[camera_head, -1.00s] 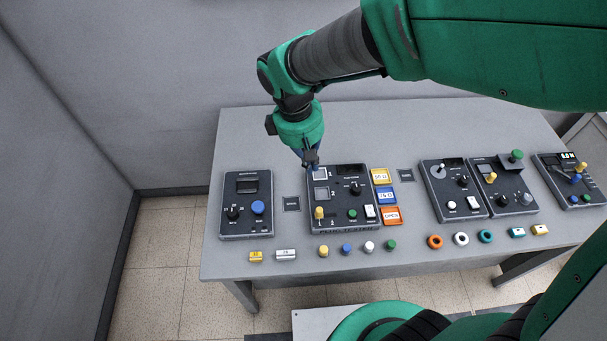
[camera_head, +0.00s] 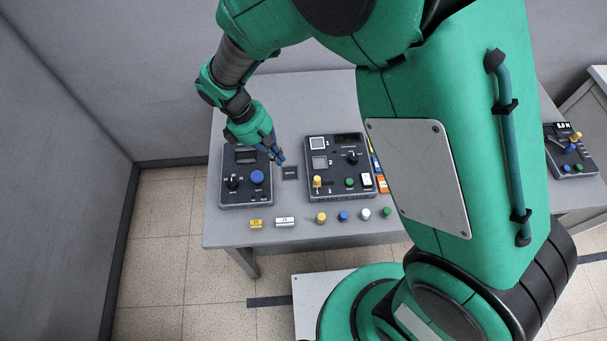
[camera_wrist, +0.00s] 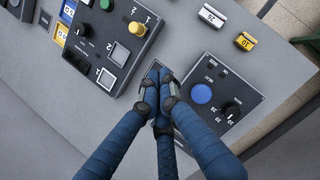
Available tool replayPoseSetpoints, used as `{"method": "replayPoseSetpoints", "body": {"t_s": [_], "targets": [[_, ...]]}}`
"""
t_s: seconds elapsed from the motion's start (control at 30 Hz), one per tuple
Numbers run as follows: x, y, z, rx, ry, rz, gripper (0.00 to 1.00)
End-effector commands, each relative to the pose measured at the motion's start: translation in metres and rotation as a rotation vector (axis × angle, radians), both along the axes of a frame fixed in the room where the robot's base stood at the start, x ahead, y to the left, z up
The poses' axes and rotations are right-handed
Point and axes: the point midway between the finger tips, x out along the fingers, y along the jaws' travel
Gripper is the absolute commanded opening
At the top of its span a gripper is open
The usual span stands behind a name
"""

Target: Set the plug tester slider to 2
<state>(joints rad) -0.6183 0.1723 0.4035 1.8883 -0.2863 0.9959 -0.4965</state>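The plug tester is most likely the dark panel (camera_head: 339,195) with two square pads marked 1 and 2; its name is too small to read. Its yellow slider knob (camera_head: 317,181) is at the panel's lower left, by the small mark 1, with 2 to its right. The knob also shows in the wrist view (camera_wrist: 138,28). My gripper (camera_head: 281,161) is left of this panel, above a small dark plate (camera_head: 290,173), apart from the slider. In the wrist view its blue fingers (camera_wrist: 160,84) are together with nothing seen between them.
Left stands a dark panel with a blue button (camera_head: 257,177) and black dial (camera_head: 233,182). A yellow block (camera_head: 256,224), a white block (camera_head: 285,222) and several coloured pegs lie along the table's front. My arm hides much of the table's right side.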

Motion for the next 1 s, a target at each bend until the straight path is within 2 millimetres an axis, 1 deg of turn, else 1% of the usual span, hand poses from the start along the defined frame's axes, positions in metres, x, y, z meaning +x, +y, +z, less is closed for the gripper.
{"method": "replayPoseSetpoints", "body": {"t_s": [0.27, 0.47, 0.67, 1.0], "targets": [[0.0, 0.0, 0.0, 0.0, 0.0, -0.001, 0.0], [-0.001, -0.003, -0.007, -0.001, 0.001, -0.001, 0.0], [-0.003, -0.01, -0.025, -0.001, 0.002, -0.002, 0.0], [-0.009, -0.029, -0.075, -0.001, 0.003, -0.002, 0.0]]}}
